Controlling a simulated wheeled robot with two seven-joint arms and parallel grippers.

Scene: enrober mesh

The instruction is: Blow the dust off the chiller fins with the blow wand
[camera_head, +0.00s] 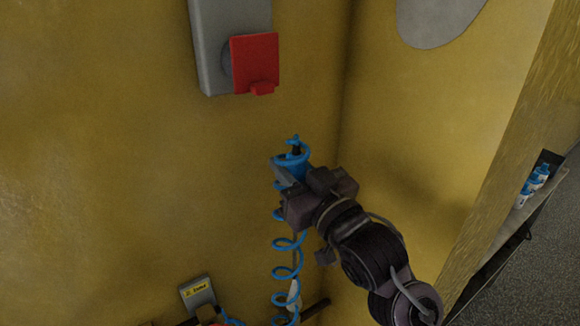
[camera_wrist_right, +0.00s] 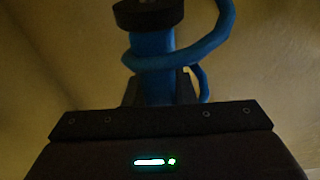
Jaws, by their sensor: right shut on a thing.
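The blue blow wand (camera_head: 297,162) is upright near the yellow wall, with a coiled blue hose (camera_head: 288,270) hanging below it. My right gripper (camera_head: 284,178) is shut on the wand. In the right wrist view the blue wand body (camera_wrist_right: 153,52) rises from the gripper, with a dark round part (camera_wrist_right: 147,14) on top and a loop of hose (camera_wrist_right: 190,58) around it. Whether the wand still touches a holder on the wall cannot be told. I do not see the chiller fins. My left gripper is not in view.
A grey box with a red switch (camera_head: 255,60) is on the yellow wall (camera_head: 120,150) above the wand. A small box with a yellow label (camera_head: 197,292) is low on the left. A shelf with several blue-and-white bottles (camera_head: 535,183) is at the right, beyond the yellow edge.

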